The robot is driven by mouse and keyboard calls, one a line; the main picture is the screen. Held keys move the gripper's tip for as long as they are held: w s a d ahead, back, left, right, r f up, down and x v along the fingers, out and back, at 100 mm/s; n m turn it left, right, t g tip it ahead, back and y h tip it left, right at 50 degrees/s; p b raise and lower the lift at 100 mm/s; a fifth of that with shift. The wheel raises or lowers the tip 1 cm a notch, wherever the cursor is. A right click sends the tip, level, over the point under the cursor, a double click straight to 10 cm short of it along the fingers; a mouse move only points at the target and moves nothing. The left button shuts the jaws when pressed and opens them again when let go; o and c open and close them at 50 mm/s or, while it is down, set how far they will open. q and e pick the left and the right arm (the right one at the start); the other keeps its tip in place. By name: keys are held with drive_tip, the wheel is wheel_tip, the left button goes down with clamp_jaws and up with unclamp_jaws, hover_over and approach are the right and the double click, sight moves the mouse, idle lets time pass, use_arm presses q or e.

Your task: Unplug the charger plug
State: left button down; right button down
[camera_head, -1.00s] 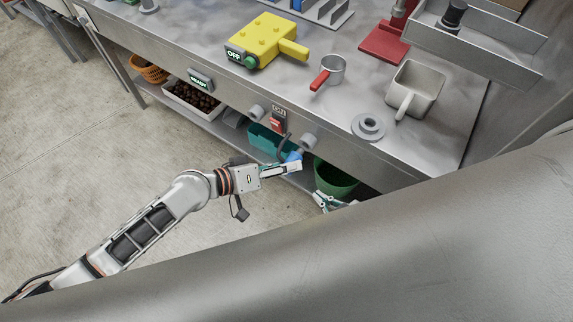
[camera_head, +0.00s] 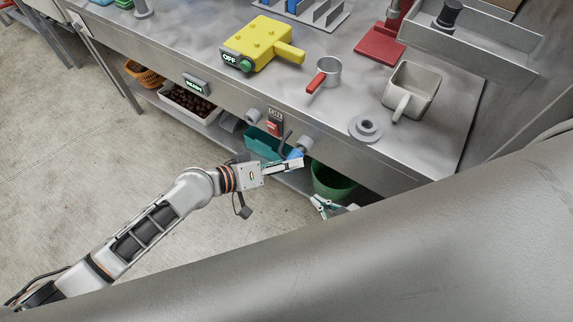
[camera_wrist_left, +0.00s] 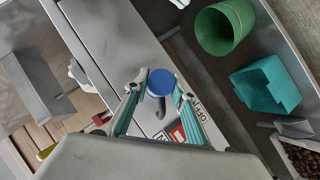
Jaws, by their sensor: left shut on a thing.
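The charger plug (camera_head: 296,154) is a small blue piece at the front face of the steel counter, beside a light grey round fitting (camera_head: 305,143). In the left wrist view the plug (camera_wrist_left: 160,82) shows as a blue disc between the fingertips. My left gripper (camera_head: 297,163) is shut on it. Whether the plug is seated in the fitting or apart from it is hidden. A dark curved piece (camera_head: 286,140), perhaps its cord, shows just left of the fitting. My right gripper (camera_head: 319,205) is lower, below the counter edge, and looks open and empty.
A red switch (camera_head: 273,128) and another grey fitting (camera_head: 252,115) are on the counter front. A green bucket (camera_head: 333,181) and teal bin (camera_head: 262,145) stand below.

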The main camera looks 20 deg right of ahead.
use_arm(q)
drive_tip(key=shift+w+d, duration=0.15)
drive_tip(key=shift+d, duration=0.05)
drive_tip(key=shift+w+d, duration=0.25)
drive_tip(key=shift+d, duration=0.05)
drive_tip(key=shift+w+d, duration=0.1)
drive_tip(key=shift+d, duration=0.05)
drive_tip(key=c, duration=1.6)
unclamp_jaws()
drive_tip(key=v, duration=1.2)
drive_tip(key=shift+d, duration=0.1)
